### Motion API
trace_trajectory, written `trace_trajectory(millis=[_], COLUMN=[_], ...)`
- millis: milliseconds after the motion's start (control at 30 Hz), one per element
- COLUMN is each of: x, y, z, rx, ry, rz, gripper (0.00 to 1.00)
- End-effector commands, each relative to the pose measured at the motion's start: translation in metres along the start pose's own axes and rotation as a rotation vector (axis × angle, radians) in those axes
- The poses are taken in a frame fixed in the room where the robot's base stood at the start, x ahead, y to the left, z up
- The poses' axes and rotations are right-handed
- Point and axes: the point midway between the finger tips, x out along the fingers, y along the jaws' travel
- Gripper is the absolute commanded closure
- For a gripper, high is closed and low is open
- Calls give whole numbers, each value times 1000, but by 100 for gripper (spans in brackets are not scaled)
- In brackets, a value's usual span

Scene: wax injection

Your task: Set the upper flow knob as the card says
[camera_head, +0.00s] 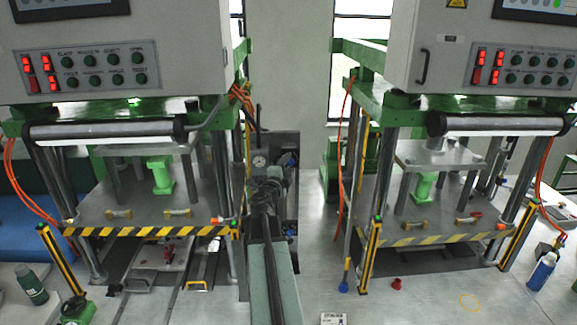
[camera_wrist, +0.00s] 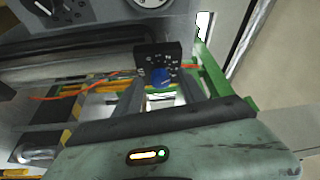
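A blue knob (camera_wrist: 160,76) sits on a small black plate with white marks, at the centre of the wrist view. My gripper (camera_wrist: 160,84) has two grey fingers apart, pointing toward the blue knob; contact is unclear. My arm hides part of the unit in the head view. A small white card (camera_head: 333,319) lies at the bottom edge; its print is too small to read.
A black dial (camera_wrist: 62,10) and a round gauge (camera_wrist: 152,2) are at the top of the wrist view. Presses stand left (camera_head: 130,205) and right (camera_head: 430,215), with striped edges and orange hoses.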

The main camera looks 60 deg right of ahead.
Motion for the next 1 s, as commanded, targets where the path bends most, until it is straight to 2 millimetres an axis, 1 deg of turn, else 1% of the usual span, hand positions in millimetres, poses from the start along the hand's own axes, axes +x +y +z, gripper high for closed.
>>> trace_trajectory(millis=[233, 333, 467, 600, 700, 800, 1000], x=[-1, -9, -30, -60, -74, -79, -78], y=[0, 0, 0, 0, 0, 0, 0], z=[0, 0, 0, 0, 0, 1, 2], rx=[-2, -2, -2, -1, 0, 0, 0], ry=[-1, -1, -1, -2, -1, -1, 0], rz=[-1, -1, -1, 0, 0, 0, 0], gripper=[53, 53, 53, 53, 53, 53, 53])
